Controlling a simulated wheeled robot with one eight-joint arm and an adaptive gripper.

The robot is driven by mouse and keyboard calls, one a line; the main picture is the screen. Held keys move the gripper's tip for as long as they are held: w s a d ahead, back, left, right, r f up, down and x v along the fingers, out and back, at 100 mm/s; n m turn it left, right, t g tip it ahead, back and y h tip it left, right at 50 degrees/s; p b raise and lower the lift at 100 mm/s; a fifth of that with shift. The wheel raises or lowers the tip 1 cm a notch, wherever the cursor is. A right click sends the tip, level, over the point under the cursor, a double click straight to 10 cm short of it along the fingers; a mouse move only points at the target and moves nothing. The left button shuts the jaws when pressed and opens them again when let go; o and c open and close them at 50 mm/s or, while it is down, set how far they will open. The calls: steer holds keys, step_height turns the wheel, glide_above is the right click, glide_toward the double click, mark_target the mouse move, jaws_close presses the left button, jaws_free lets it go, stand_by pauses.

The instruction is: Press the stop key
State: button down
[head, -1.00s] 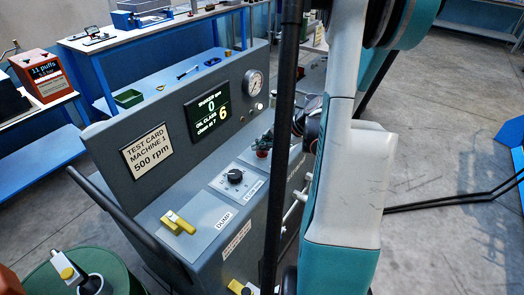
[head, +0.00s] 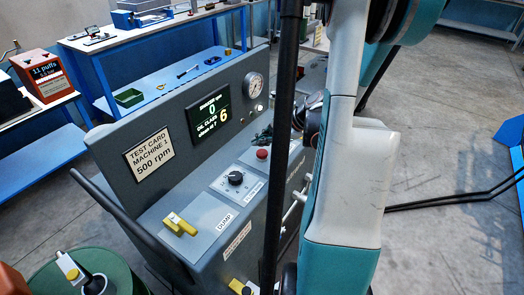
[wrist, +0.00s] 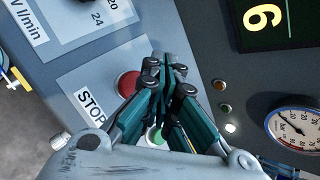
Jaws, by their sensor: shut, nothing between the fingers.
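The stop key is a round red button (head: 262,154) on the machine's grey sloping panel. In the wrist view the red button (wrist: 128,83) sits on a pale plate marked STOP, just left of my fingers, which hide its right edge. My gripper (wrist: 167,66) is shut and empty, its dark green fingers together. In the head view my gripper (head: 266,136) is just behind the button, toward the upright panel. I cannot tell how high the fingertips are above the panel. A green button (wrist: 154,136) shows partly behind the fingers.
A black knob (head: 236,178) and a yellow dump lever (head: 180,224) are on the same panel. The display (head: 209,114) reads 0 and 6. A round gauge (wrist: 296,129) and small lamps are on the upright panel close to the gripper.

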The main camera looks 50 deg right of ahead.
mark_target(261, 154)
steer(key=shift+r+p, duration=1.15)
steer(key=shift+r, duration=0.7)
